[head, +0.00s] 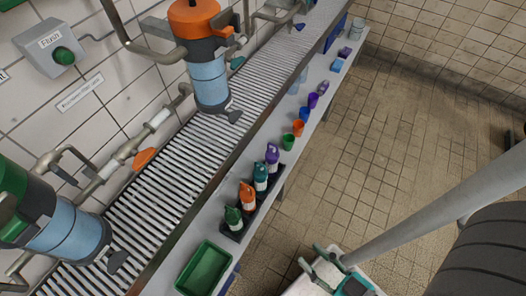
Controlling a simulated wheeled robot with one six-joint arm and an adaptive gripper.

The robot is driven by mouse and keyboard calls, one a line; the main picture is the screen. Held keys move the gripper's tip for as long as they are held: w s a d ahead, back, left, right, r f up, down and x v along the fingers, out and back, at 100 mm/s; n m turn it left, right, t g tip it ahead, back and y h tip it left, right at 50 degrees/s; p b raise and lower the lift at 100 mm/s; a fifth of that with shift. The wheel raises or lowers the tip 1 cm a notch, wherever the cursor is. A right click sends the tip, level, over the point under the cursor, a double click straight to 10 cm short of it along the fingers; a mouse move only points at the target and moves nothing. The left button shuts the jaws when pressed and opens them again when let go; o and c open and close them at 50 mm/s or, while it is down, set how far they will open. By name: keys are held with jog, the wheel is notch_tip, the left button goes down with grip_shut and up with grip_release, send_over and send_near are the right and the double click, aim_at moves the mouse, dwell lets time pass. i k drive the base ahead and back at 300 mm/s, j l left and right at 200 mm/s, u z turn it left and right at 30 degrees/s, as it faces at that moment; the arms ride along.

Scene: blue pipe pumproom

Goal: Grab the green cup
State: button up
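The green cup (288,141) stands on the long light ledge beside the grating, near the middle of the head view. An orange cup (298,128) stands just behind it. My gripper (310,256) is at the bottom of the view, below and well apart from the green cup. Its two fingers look spread, with nothing seen between them.
Purple and blue cups (304,114) stand farther along the ledge. A dark rack (236,235) with several coloured bottles and a green tray (203,268) are nearer. Blue-and-orange machinery (208,80) rises over the grating. The tiled floor (375,150) to the right looks clear.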

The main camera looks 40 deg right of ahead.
aim_at(288, 139)
jog(key=z, duration=0.85)
jog(key=i, duration=0.85)
